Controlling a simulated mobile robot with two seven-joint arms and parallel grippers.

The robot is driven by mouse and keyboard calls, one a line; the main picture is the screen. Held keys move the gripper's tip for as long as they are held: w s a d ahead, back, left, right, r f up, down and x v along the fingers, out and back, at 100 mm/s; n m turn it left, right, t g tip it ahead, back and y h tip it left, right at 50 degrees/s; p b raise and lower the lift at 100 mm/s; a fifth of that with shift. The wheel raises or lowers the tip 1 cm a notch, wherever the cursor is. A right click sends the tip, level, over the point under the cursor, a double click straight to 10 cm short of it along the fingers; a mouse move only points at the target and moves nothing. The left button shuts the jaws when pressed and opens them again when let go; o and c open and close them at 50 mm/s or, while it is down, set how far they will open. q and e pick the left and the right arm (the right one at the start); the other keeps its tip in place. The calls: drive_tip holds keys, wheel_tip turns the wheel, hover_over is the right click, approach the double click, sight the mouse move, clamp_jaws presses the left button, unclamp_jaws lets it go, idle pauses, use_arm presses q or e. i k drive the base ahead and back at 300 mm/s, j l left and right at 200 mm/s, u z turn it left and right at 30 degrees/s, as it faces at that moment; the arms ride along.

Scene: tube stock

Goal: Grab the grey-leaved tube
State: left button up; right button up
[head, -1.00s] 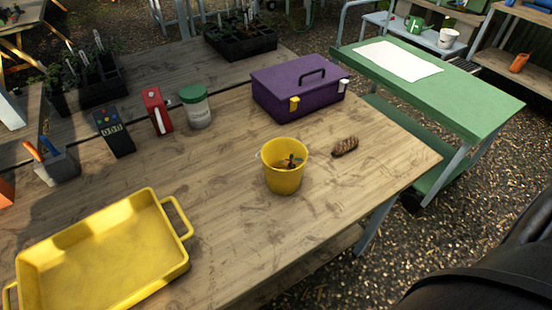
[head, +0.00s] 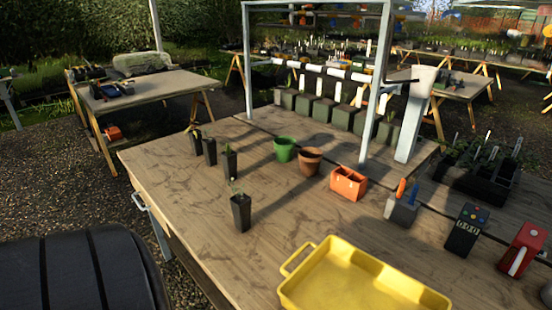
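Several black plant tubes stand upright on the left part of the wooden bench. The nearest tube (head: 241,212) holds a thin, pale greyish sprig. Behind it are a second tube (head: 230,164) with a small plant and two more, a third tube (head: 210,152) and a fourth tube (head: 196,141), close together. Their leaves are small and dark in the view, so I cannot tell their colours surely. Neither of my grippers is in view.
A yellow tray (head: 300,290) lies at the front. A green pot (head: 285,148), a terracotta pot (head: 310,160), an orange container (head: 348,184), a grey tool holder (head: 402,209) and a dark meter (head: 466,230) stand rightward. A metal frame (head: 368,110) rises behind. Bench around the tubes is clear.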

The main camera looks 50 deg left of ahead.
sight(240, 205)
drive_tip(key=u, duration=1.9)
drive_tip(key=i+j, duration=0.15)
drive_tip(key=j, duration=0.2)
drive_tip(key=i+j, duration=0.2)
drive_tip(key=j, duration=0.2)
drive_tip(key=i+j, duration=0.15)
drive_tip(key=j, duration=0.2)
